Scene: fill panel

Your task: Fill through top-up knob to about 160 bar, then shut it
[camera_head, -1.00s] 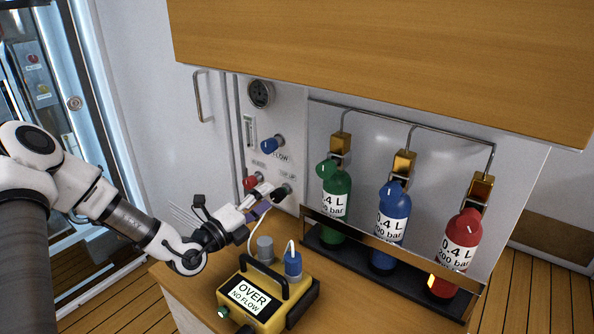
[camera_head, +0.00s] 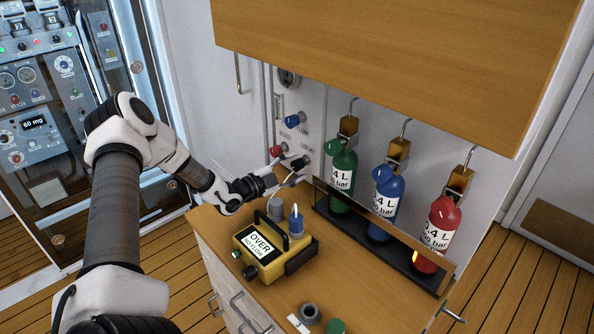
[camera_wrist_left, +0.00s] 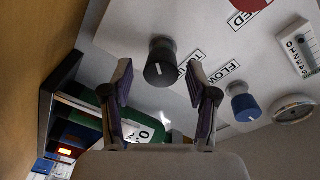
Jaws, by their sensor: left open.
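A black top-up knob (camera_head: 300,162) sits low on the pale wall panel (camera_head: 308,105). In the left wrist view the knob (camera_wrist_left: 160,65) lies between and just beyond my open fingertips (camera_wrist_left: 158,82), with a pale mark on its face. I cannot tell whether a finger touches it. In the head view my left gripper (camera_head: 287,176) reaches to this knob from the left. A round gauge (camera_head: 288,78) is higher on the panel; it also shows in the left wrist view (camera_wrist_left: 293,110), but its reading is too small to tell. My right gripper is not in view.
A red knob (camera_head: 278,151) is close left of the gripper tip, and a blue flow knob (camera_head: 294,120) is above. A yellow device (camera_head: 268,268) reading "OVER NO FLOW" stands below my gripper. Green (camera_head: 341,165), blue (camera_head: 384,205) and red (camera_head: 436,235) bottles stand to the right.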

